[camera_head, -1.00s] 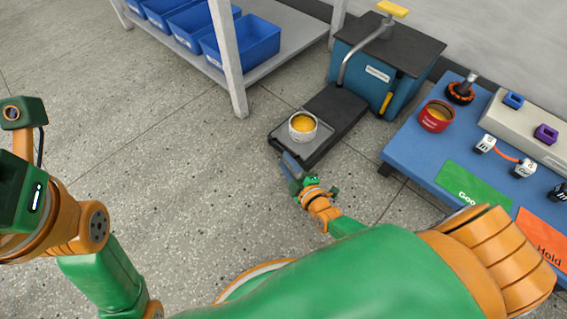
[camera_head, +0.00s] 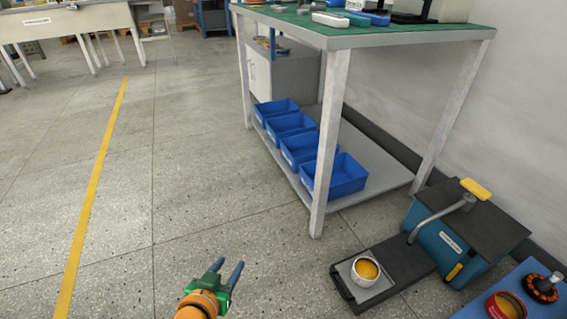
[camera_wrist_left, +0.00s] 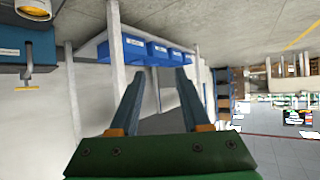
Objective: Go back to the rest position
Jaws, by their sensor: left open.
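My left gripper (camera_head: 227,266) shows at the bottom of the head view, above the floor, with its two fingers apart and nothing between them. In the left wrist view the same gripper (camera_wrist_left: 158,78) has its fingers spread and empty. Only its wrist shows in the head view; the rest of that arm is out of frame. My right gripper is not in view. A white round part with a yellow middle (camera_head: 366,270) stands on the plate of the teal machine (camera_head: 441,245) at the right, apart from my left gripper.
A workbench (camera_head: 366,38) with a green top and pale legs stands ahead; several blue bins (camera_head: 337,182) sit on its lower shelf. A blue table (camera_head: 485,309) with a red cup-like part (camera_head: 506,307) is at bottom right. Floor left of the bench is open, crossed by a yellow line (camera_head: 92,190).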

